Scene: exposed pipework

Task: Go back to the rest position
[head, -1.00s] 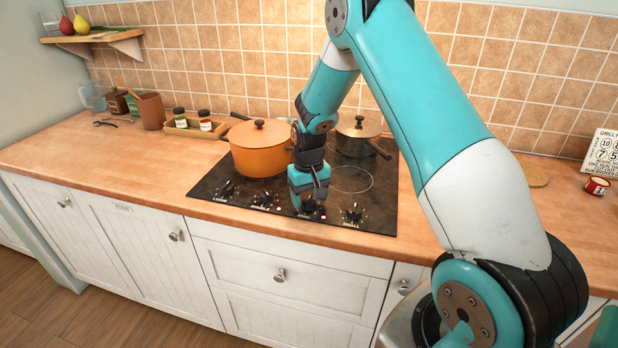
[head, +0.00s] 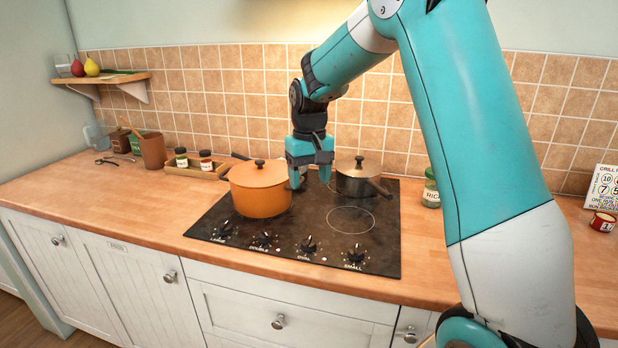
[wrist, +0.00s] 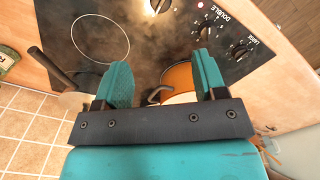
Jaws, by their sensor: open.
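My gripper (head: 312,178) points down above the black cooktop (head: 300,226), in the gap between the orange pot and the dark pot. In the wrist view my gripper (wrist: 160,80) has its two teal fingers spread apart with nothing held between them. The orange pot (head: 262,194) with its lid on stands to the left of the gripper, and part of it shows beyond the fingers in the wrist view (wrist: 177,78). The dark lidded pot (head: 358,172) stands on the rear right of the cooktop.
Several knobs line the cooktop's front edge, one of them here (head: 308,245). A green-labelled jar (head: 431,190) stands behind my arm. A wooden tray with small jars (head: 205,162) and a brown cup (head: 153,150) are at the left. The tiled wall (head: 250,105) is close behind.

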